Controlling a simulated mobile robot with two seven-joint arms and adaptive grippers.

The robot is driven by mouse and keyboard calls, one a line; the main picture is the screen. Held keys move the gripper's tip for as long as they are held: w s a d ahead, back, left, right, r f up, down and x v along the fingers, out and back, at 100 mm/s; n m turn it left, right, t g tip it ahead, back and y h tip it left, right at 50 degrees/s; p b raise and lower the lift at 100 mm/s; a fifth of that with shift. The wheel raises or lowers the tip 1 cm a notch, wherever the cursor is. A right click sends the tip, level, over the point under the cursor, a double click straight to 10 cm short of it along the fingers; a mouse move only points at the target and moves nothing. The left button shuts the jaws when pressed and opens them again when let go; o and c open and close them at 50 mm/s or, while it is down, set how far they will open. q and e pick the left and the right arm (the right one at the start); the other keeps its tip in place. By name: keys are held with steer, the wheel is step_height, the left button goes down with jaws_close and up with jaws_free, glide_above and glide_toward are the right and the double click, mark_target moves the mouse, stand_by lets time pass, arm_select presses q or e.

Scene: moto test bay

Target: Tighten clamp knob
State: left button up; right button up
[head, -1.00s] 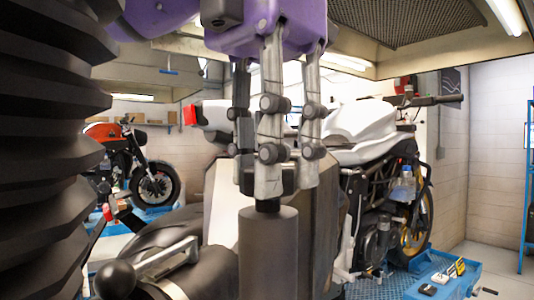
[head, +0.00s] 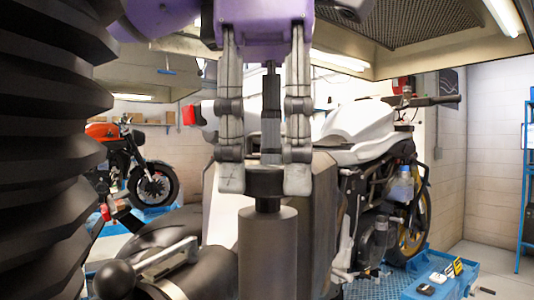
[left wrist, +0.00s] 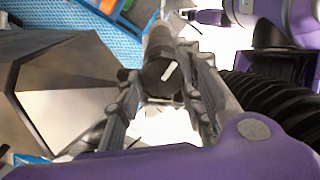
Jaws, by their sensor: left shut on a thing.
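The clamp knob (head: 265,182) is a short dark disc on a thin stem, above a thick dark grey upright cylinder (head: 268,250). My left gripper (head: 265,176) points straight down from above, with one fingertip on each side of the knob, shut on it. In the left wrist view the knob (left wrist: 160,74) shows a pale line mark on its dark round face, and the gripper's fingers flank it. The fingertips hide the knob's sides in the head view. My right gripper is not in view.
A black ball-ended lever (head: 116,279) stands left of the cylinder. A white motorcycle (head: 365,125) stands behind on a blue lift (head: 440,287) holding small items. An orange motorcycle (head: 103,132) stands at the far left. Open floor shows at the right.

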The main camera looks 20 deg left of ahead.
arm_select(q)
steer(key=m, duration=0.5)
steer(key=shift+d+m, duration=0.1)
steer(key=shift+m, duration=0.3)
stand_by(0.4)
steer(key=o, duration=0.9)
steer(key=shift+w, duration=0.1)
steer(key=shift+o, duration=0.8)
steer(key=shift+w+d, duration=0.1)
steer(key=shift+r, duration=0.1)
steer(key=shift+r, duration=3.65)
